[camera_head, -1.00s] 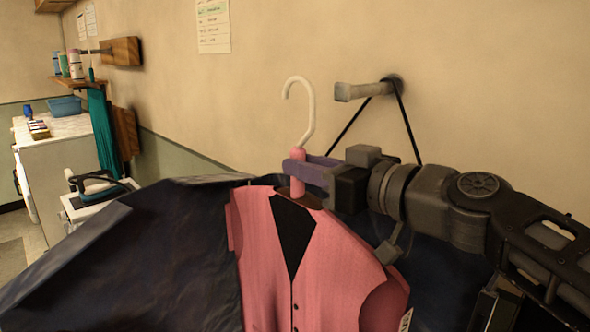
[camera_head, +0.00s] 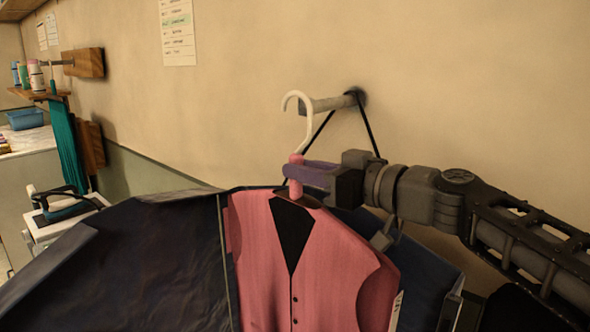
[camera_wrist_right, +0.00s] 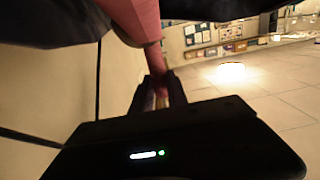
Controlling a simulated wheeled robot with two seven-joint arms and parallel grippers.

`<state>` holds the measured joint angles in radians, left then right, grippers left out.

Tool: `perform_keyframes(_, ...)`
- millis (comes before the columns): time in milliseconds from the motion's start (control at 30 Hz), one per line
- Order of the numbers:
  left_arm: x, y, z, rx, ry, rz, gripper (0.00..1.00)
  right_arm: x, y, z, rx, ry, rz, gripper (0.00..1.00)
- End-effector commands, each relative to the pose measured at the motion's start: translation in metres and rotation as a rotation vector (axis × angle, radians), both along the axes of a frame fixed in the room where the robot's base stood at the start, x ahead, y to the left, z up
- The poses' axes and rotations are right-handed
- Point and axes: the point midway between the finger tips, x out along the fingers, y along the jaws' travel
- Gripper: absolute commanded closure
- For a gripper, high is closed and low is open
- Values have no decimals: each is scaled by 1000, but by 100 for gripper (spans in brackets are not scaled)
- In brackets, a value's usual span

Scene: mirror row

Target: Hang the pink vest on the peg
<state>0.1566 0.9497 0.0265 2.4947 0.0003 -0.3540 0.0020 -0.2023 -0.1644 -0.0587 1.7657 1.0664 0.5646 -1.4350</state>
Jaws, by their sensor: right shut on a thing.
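The pink vest (camera_head: 325,265) hangs upright on a hanger, with a black V at its neck. The hanger's white hook (camera_head: 311,125) rises from a pink neck. My right gripper (camera_head: 297,173) is shut on that neck; the wrist view shows its fingers (camera_wrist_right: 158,92) on the pink neck (camera_wrist_right: 148,50). The grey peg (camera_head: 332,104) sticks out of the wall. The hook's curve overlaps the peg's free end in the head view; I cannot tell whether it is around the peg or in front of it. My left gripper is out of view.
A black cord (camera_head: 368,130) loops over the peg near the wall and runs down behind my gripper. A large dark cover (camera_head: 150,255) spreads left of the vest; dark blue cloth (camera_head: 430,265) lies behind it. An iron (camera_head: 58,203) stands at far left.

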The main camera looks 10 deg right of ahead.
Motion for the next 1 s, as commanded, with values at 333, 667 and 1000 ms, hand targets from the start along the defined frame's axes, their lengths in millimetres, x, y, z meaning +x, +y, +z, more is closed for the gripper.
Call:
perform_keyframes(333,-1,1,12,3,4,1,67,17,-21,2,1,1,-1,100)
perform_keyframes(667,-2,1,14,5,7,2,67,33,-40,-4,2,-1,-1,100)
perform_keyframes(1000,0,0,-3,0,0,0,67,43,-51,-13,1,-2,1,100)
